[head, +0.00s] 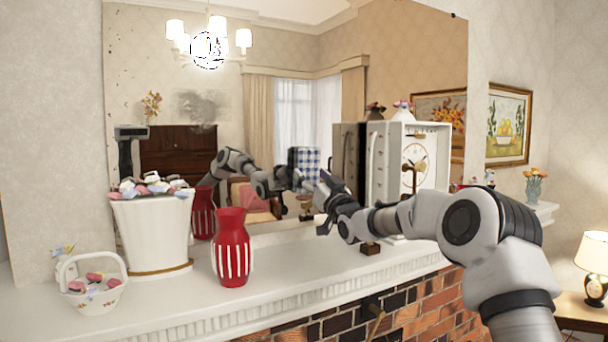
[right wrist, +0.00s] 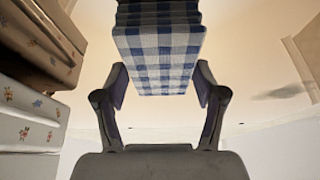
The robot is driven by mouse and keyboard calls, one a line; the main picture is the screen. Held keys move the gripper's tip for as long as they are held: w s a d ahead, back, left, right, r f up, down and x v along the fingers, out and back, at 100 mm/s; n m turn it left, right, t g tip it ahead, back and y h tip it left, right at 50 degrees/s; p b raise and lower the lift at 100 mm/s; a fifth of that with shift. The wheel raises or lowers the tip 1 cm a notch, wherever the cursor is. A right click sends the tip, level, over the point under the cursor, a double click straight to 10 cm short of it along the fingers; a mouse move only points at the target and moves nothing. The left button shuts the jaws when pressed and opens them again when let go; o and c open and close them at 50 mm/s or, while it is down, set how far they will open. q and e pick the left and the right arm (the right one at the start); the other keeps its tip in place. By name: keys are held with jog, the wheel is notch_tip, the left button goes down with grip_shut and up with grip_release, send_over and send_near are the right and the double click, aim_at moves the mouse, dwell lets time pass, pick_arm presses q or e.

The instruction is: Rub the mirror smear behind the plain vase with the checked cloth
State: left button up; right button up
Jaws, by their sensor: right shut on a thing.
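The mirror (head: 290,50) stands behind the mantel. A grey smear (head: 200,107) shows on its left part, above and between a plain white vase (head: 150,235) with a gold band and a red vase (head: 232,250) with white stripes. My right gripper (head: 326,197) is over the mantel, right of the red vase and well right of the smear. It is shut on the blue-and-white checked cloth (right wrist: 160,60), which spans both fingers in the right wrist view. In the head view the checked pattern shows beside the fingertips, mixed with its reflection. My left gripper is not in view.
A white clock case (head: 410,165) stands close right of my gripper. A small white basket (head: 92,292) sits at the mantel's left, and colourful pieces top the white vase. The mantel between the red vase and my gripper looks clear. The mirror reflects my arm and furniture.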

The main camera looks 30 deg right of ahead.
jog(key=shift+a, duration=0.25)
jog(key=a+b, duration=0.2)
jog(key=a, duration=0.2)
jog(key=shift+w+a+b, duration=0.1)
jog(key=shift+w+b, duration=0.05)
jog(key=shift+b, duration=0.2)
jog(key=shift+a+f, duration=0.1)
jog(key=shift+a, duration=0.2)
jog(key=a+b, duration=0.1)
jog(key=a, duration=0.1)
jog(key=shift+w+a+b, duration=0.1)
jog(key=shift+a+b, duration=0.2)
jog(key=shift+b, duration=0.1)
jog(key=shift+a, duration=0.4)
jog(key=shift+a+b, duration=0.35)
jog(key=shift+a, duration=0.2)
jog(key=shift+w+a+r, duration=0.1)
jog(key=shift+a, duration=0.6)
jog(key=shift+w+a+r, duration=0.1)
jog(key=shift+a, duration=0.55)
